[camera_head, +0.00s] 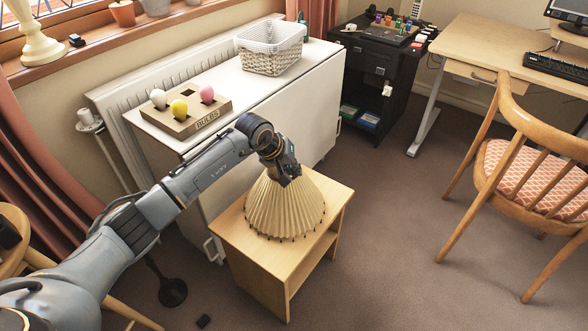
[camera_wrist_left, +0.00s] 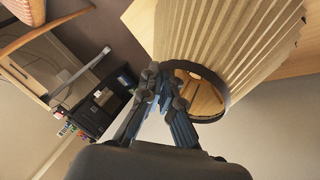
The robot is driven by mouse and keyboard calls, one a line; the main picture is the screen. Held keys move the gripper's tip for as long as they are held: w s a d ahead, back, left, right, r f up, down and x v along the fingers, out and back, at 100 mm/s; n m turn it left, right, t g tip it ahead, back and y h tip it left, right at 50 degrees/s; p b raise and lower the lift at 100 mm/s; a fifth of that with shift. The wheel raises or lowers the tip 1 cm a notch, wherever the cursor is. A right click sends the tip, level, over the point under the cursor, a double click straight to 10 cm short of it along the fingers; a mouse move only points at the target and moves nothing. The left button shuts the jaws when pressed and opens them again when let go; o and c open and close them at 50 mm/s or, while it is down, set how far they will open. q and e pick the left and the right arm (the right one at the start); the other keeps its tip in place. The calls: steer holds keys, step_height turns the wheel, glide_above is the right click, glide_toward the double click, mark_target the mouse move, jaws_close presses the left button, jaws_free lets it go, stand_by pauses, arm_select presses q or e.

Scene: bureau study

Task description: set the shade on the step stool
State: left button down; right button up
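The cream pleated shade (camera_head: 284,208) is upright over the top of the light wooden step stool (camera_head: 232,232), with its wide end down. Its lower rim appears to meet the stool top. My left gripper (camera_head: 287,172) is at the shade's narrow upper end. In the left wrist view, the gripper's fingers (camera_wrist_left: 166,92) straddle the dark top ring of the shade (camera_wrist_left: 240,40) and look closed on it. The stool (camera_wrist_left: 140,22) shows past the shade there. My right gripper is not in view.
A white cabinet (camera_head: 300,105) behind the stool carries a bulb holder (camera_head: 190,128) and a basket (camera_head: 270,65). A wooden chair (camera_head: 510,180) stands at the right. A black-based stand (camera_head: 173,292) is left of the stool. The carpet between stool and chair is clear.

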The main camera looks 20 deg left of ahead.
arm_select(q)
steer(key=shift+f, duration=0.1)
steer(key=c, duration=1.5)
jaws_free()
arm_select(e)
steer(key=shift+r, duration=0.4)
arm_select(q)
steer(key=p+v, duration=0.1)
steer(key=v, duration=1.1)
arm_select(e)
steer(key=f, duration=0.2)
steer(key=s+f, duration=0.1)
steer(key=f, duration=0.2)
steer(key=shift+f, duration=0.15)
